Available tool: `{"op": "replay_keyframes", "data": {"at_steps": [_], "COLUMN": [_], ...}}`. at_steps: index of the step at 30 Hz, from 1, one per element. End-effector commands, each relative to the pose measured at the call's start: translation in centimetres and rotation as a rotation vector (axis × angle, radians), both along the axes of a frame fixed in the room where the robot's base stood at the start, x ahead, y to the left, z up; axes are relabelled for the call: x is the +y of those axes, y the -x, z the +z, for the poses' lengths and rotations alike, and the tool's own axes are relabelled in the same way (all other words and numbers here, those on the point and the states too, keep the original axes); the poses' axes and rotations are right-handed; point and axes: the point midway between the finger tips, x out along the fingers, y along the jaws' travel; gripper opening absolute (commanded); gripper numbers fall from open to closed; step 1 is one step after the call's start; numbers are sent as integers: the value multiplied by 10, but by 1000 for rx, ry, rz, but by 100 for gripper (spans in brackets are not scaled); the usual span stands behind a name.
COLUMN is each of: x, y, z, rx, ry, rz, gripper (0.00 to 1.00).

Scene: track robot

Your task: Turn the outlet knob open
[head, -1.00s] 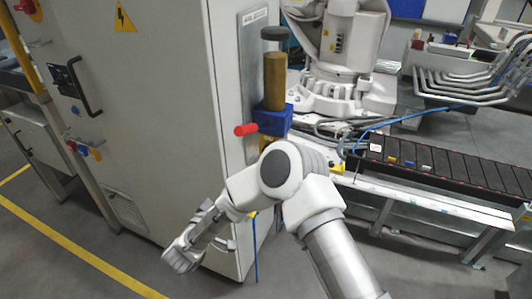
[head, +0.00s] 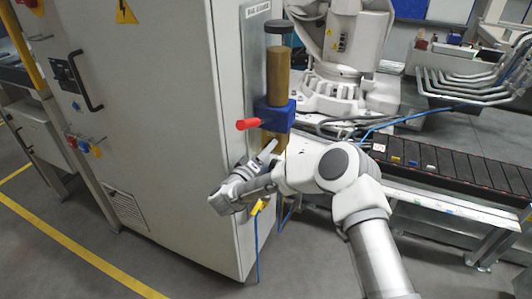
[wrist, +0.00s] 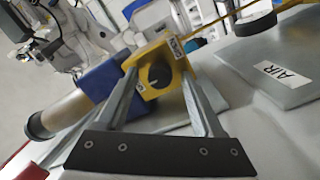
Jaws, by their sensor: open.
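The outlet knob (wrist: 158,74) is a round black dial with a light mark, set in the face of a yellow block (wrist: 150,58). The block joins a blue housing (wrist: 98,82) and a brown cylinder, on the side of the grey cabinet in the head view. My gripper (wrist: 160,76) is open and empty. In the wrist view its two fingers reach toward the yellow block, with the knob showing between their tips; I cannot tell whether they touch it. In the head view my gripper (head: 268,152) is just below the blue housing (head: 276,116), and the knob is not clearly visible.
A red handle (head: 247,124) sticks out left of the blue housing, above my gripper. The brown cylinder (head: 278,72) stands on the housing. The cabinet (head: 165,130) is close on the left. A blue hose (head: 257,245) hangs below a yellow fitting (head: 260,207). A conveyor (head: 450,175) runs right.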

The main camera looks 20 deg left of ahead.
Motion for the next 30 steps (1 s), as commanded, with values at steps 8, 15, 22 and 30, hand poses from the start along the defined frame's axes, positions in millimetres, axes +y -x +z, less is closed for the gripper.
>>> {"op": "replay_keyframes", "data": {"at_steps": [8,15,22,30], "x": [0,0,0,1], "y": [-1,-1,-1,-1], "z": [0,0,0,2], "rx": [0,0,0,-5], "ry": [0,0,0,-26], "rz": [0,0,0,2], "gripper": [68,25,0,0]}}
